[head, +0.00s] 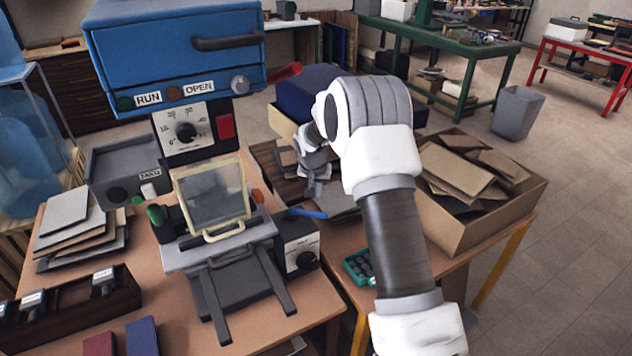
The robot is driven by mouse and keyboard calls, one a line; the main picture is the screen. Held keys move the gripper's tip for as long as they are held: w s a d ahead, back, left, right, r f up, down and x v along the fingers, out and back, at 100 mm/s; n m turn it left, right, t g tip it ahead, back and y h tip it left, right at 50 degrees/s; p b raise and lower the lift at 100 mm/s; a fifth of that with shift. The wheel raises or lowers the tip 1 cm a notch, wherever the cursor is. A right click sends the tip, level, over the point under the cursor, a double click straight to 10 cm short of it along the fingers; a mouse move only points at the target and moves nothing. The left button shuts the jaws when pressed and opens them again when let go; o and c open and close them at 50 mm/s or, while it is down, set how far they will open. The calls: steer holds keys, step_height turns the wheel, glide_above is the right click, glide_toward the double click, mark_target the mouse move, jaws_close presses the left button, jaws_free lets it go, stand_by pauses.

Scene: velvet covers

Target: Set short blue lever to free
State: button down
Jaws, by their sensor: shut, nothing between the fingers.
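The short blue lever (308,213) sticks out at the right of the grey clamp machine (222,258), just above a black dial box (298,250). It lies nearly level. Any marking for free is not readable here. My gripper (314,190) points down a little above and beyond the lever in the picture, with its fingers shut and empty. Whether the fingertips touch the lever cannot be told; a small gap seems to show. My wrist and forearm cover part of the space to the right.
A framed clear guard (212,195) stands on the machine. A box of brown scraps (480,185) sits right, a teal tray (358,268) in front. The floor at far right is open.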

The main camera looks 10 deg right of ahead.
mark_target(314, 213)
steer(key=shift+s+a+f, duration=0.1)
steer(key=shift+s+a, duration=0.2)
steer(key=shift+s, duration=0.3)
steer(key=shift+s+a+f, duration=0.15)
steer(key=shift+s+a, duration=0.1)
steer(key=shift+s, duration=0.3)
steer(key=shift+s+a+f, duration=0.1)
steer(key=shift+s+a, duration=0.2)
steer(key=shift+s, duration=0.3)
steer(key=shift+s+a+f+m+h+b, duration=0.2)
steer(key=shift+s+m+h+b, duration=0.25)
steer(key=shift+m+b, duration=0.8)
steer(key=shift+s+b, duration=0.15)
steer(key=shift+b, duration=0.3)
steer(key=shift+s+a+m+g+h+b, duration=0.3)
steer(key=shift+s+m+g+b, duration=0.2)
steer(key=shift+m+b, duration=0.5)
steer(key=m, duration=0.1)
steer(key=s+a+m, duration=0.1)
steer(key=m, duration=0.1)
steer(key=m+g, duration=0.1)
steer(key=shift+s+a+r+m+h+b, duration=0.15)
steer(key=shift+s+a+m+h+b, duration=0.15)
steer(key=shift+h+b, duration=0.1)
steer(key=shift+s+a, duration=0.2)
steer(key=shift+a, duration=0.05)
steer(key=shift+r, duration=0.1)
